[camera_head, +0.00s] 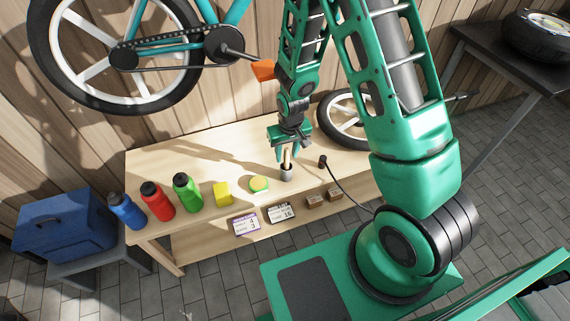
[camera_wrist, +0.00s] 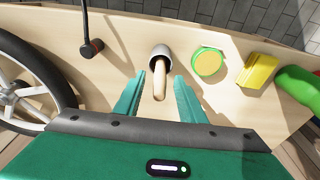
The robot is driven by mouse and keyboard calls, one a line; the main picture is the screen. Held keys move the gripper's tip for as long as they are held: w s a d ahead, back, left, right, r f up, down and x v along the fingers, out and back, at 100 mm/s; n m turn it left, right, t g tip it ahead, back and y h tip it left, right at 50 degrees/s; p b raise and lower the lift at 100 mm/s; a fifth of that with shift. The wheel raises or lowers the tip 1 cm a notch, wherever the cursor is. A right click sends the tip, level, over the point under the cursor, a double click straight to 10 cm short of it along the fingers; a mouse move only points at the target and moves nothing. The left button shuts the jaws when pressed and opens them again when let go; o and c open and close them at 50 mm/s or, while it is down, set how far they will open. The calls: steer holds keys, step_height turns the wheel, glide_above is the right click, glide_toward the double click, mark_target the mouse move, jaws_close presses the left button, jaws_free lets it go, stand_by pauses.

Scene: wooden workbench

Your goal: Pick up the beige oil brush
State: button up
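The beige oil brush (camera_wrist: 160,84) stands in a small grey cup (camera_wrist: 161,52) on the workbench, its handle pointing up toward my gripper. The brush (camera_head: 287,156) and cup (camera_head: 287,173) also show in the head view, directly below my gripper (camera_head: 285,146). In the wrist view my gripper (camera_wrist: 160,80) is open, with one green finger on each side of the handle and visible gaps between. The brush's lower end is hidden inside the cup.
On the workbench (camera_head: 180,158) are a round green-and-yellow item (camera_head: 259,184), a yellow block (camera_head: 222,194), green (camera_head: 187,193) and red (camera_head: 157,201) bottles.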

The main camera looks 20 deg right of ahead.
steer(key=shift+w+f, duration=0.1)
steer(key=shift+f, duration=0.85)
jaws_close()
steer(key=shift+r, duration=0.1)
